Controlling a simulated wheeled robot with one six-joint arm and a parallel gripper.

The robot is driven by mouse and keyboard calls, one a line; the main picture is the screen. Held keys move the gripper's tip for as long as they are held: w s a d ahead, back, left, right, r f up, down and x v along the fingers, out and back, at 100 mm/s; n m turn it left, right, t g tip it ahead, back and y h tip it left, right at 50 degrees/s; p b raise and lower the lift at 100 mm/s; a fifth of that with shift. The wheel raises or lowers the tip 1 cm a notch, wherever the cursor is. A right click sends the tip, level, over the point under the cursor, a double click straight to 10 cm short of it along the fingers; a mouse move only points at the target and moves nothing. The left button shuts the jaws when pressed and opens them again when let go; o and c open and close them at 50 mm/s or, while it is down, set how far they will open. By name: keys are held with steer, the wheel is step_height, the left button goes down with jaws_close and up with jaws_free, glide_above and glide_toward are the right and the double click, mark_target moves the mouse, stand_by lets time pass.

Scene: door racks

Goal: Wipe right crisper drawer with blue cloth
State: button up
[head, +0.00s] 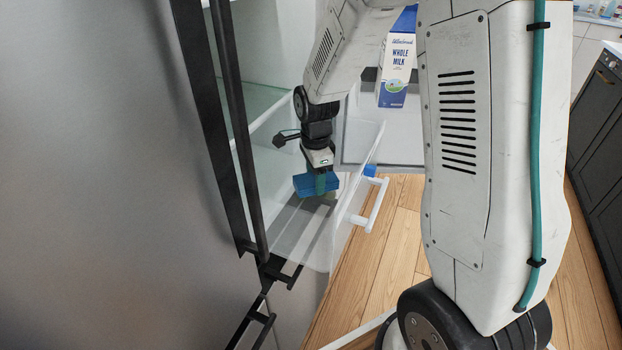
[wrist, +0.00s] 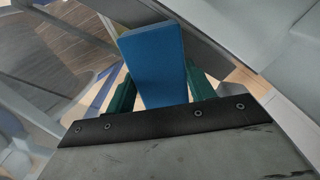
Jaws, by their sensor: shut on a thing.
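The blue cloth (head: 316,184) is a folded block held in my gripper (head: 321,182). In the wrist view the cloth (wrist: 156,62) stands between the two green fingers of my gripper (wrist: 160,85), which are shut on it. The clear crisper drawer (head: 340,222) is pulled out of the fridge and has a white handle (head: 372,206). My gripper points down, with the cloth inside or just above the drawer; whether the cloth touches the drawer is hidden.
A milk carton (head: 397,58) stands in the open fridge door's rack behind the drawer. The steel fridge door (head: 100,180) with dark handles fills the left. Wooden floor (head: 385,250) lies below the drawer. Dark cabinets (head: 598,130) are at the far right.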

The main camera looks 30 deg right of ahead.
steer(key=shift+w+d+r, duration=0.1)
steer(key=shift+w+d, duration=0.35)
steer(key=shift+d, duration=0.1)
step_height(320, 180, up, 3)
steer(key=shift+s+a+f, duration=0.1)
steer(key=shift+s, duration=0.05)
steer(key=shift+r, duration=2.65)
steer(key=shift+r, duration=0.1)
